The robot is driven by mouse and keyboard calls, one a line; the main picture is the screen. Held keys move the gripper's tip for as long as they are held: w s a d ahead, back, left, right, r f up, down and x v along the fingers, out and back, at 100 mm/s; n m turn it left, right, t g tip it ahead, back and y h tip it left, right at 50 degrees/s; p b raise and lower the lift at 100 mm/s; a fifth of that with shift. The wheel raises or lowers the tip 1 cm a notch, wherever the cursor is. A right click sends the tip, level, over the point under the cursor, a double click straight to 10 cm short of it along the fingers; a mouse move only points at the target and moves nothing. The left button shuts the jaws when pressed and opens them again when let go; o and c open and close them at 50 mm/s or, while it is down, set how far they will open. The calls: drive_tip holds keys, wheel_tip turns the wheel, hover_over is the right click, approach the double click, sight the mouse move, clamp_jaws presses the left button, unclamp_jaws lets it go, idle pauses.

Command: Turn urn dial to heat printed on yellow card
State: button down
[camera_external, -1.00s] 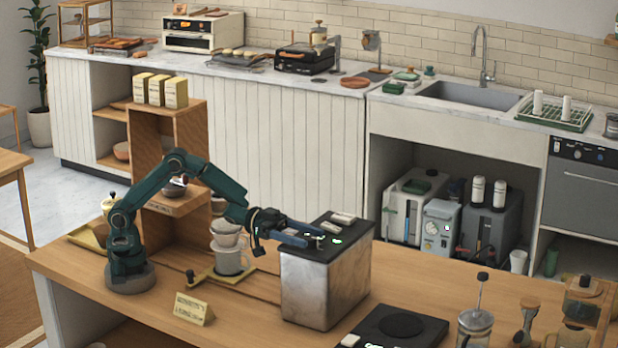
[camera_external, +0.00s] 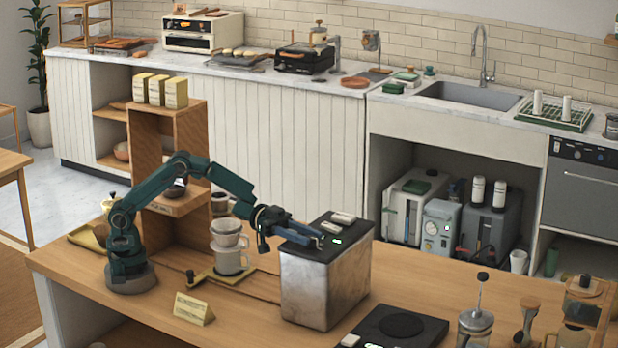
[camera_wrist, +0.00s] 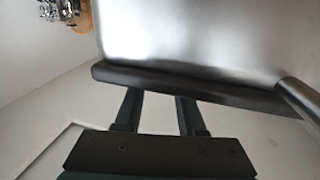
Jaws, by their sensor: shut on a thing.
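The urn (camera_external: 325,285) is a brushed-metal box with a dark top on the wooden counter. A small green-lit display (camera_external: 337,241) and a pale piece (camera_external: 343,217) show on its top. My gripper (camera_external: 318,240) is low over the front left of the top, its fingers shut on what seems to be the dial, which they hide. In the wrist view, the two fingers (camera_wrist: 160,100) stand apart with their tips at a dark edge below a shiny metal surface. The yellow card (camera_external: 193,308) stands folded at the front left; its print is too small to read.
A stacked dripper and mug (camera_external: 229,258) stand on a yellow tray left of the urn. A black scale (camera_external: 400,328) and a glass press (camera_external: 476,325) are to the right. A wooden shelf (camera_external: 185,130) stands behind my arm.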

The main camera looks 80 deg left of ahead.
drive_tip(key=shift+r, duration=0.1)
drive_tip(key=c, duration=0.5)
unclamp_jaws()
drive_tip(key=shift+v, duration=2.6)
